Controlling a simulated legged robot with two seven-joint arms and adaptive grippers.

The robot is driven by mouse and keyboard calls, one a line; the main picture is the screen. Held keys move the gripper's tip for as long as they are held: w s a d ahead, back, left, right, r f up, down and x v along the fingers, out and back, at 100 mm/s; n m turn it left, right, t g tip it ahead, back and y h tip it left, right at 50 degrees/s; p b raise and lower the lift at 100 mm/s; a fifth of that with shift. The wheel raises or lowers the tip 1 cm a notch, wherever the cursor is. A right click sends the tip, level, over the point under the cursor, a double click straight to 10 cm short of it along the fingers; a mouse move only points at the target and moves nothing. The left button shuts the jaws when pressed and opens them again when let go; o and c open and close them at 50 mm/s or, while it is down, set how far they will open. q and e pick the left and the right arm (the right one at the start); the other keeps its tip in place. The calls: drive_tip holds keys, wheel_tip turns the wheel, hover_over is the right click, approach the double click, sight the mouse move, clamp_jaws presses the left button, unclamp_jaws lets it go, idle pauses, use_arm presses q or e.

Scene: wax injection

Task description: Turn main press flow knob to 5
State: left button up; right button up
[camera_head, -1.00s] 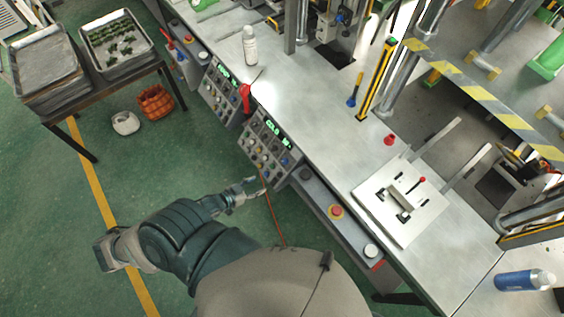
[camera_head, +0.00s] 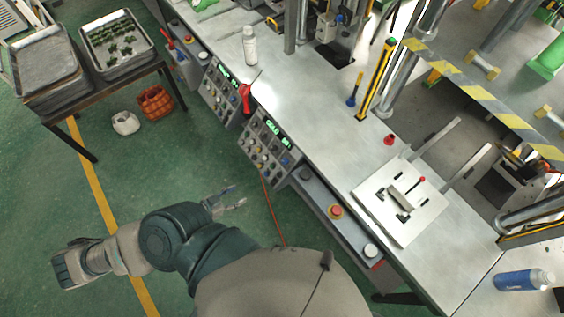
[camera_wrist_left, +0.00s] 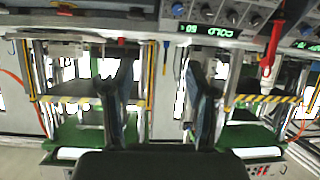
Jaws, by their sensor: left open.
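My left gripper (camera_head: 240,195) is open and empty, over the floor to the lower left of the nearer grey control panel (camera_head: 268,148). A clear gap parts them. This panel has a green display and several small knobs; a second similar panel (camera_head: 222,92) stands farther along the bench edge. In the left wrist view the two dark fingers (camera_wrist_left: 162,62) stand apart, and a panel (camera_wrist_left: 215,22) with knobs shows upside down at the top, its green display reading COLD. The flow knob's label and setting are too small to read. My right gripper is not in view.
The metal bench (camera_head: 330,125) runs diagonally, with a white bottle (camera_head: 250,46) on it. A red handle (camera_head: 245,96) sits between the panels. A red emergency button (camera_head: 336,211) lies along the front edge.

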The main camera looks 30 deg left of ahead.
use_arm(q)
drive_tip(key=shift+v, duration=1.1)
drive_tip(key=n+t+b, duration=0.3)
drive_tip(key=t+b, duration=0.2)
drive_tip(key=b, duration=1.3)
approach(284, 161)
drive_tip(key=x, duration=0.8)
drive_tip(key=shift+w, duration=0.1)
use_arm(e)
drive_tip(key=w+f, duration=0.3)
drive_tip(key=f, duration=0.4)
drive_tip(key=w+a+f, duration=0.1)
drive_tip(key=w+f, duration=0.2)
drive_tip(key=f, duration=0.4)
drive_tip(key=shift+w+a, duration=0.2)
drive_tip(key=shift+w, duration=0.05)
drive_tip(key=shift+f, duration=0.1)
